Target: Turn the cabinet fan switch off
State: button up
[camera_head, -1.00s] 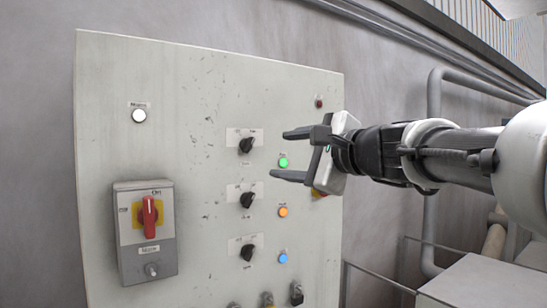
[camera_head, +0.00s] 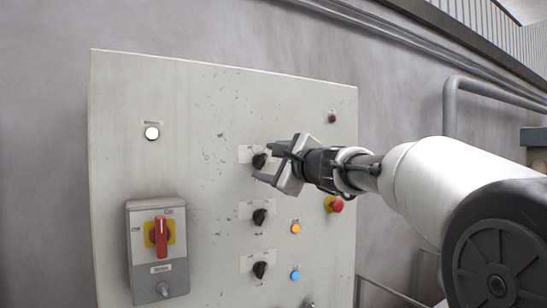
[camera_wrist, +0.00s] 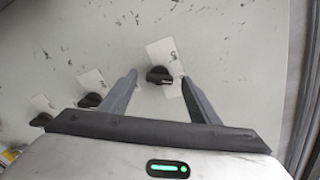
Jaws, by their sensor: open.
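Three black rotary knobs stand in a column on the pale panel; their labels are too small to read, so I cannot tell which one is the fan switch. The top knob (camera_head: 259,160) is at my gripper (camera_head: 267,163), which reaches in from the right with open jaws. In the wrist view this knob (camera_wrist: 159,75) sits on a white label plate, between and just ahead of the two spread fingertips (camera_wrist: 158,80). Contact is not visible. The middle knob (camera_head: 260,217) and the lower knob (camera_head: 260,269) are below, clear of my gripper.
The panel (camera_head: 200,110) also carries a red rotary handle (camera_head: 161,236) on a grey box, a white lamp (camera_head: 152,133), an orange lamp (camera_head: 296,228), a blue lamp (camera_head: 295,275) and a red mushroom button (camera_head: 335,204) below my arm. Pipes (camera_head: 450,100) run along the wall.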

aim_at(261, 161)
jog(key=shift+x, duration=1.1)
jog(key=c, duration=1.1)
jog(key=shift+o, duration=0.2)
